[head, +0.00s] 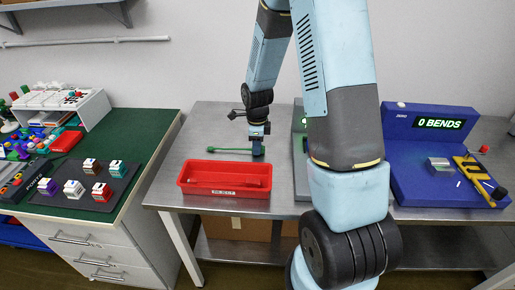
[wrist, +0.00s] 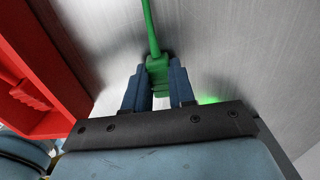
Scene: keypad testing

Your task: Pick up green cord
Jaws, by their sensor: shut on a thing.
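The green cord (head: 229,149) lies along the metal table behind the red tray, its left end a small round knob. In the wrist view the green cord (wrist: 150,30) runs up from a thicker green block-like end, which sits between my fingers. My gripper (head: 258,152) points down at the cord's right end, close to the table top. In the wrist view my gripper (wrist: 159,80) has its two blue fingers shut on that thick end, one on each side.
The red tray (head: 200,190) stands just in front of the cord, and its wall (wrist: 75,90) is close on the left in the wrist view. A blue testing device (head: 400,150) reading "0 BENDS" stands right. A green-topped bench (head: 145,125) with keypads is left.

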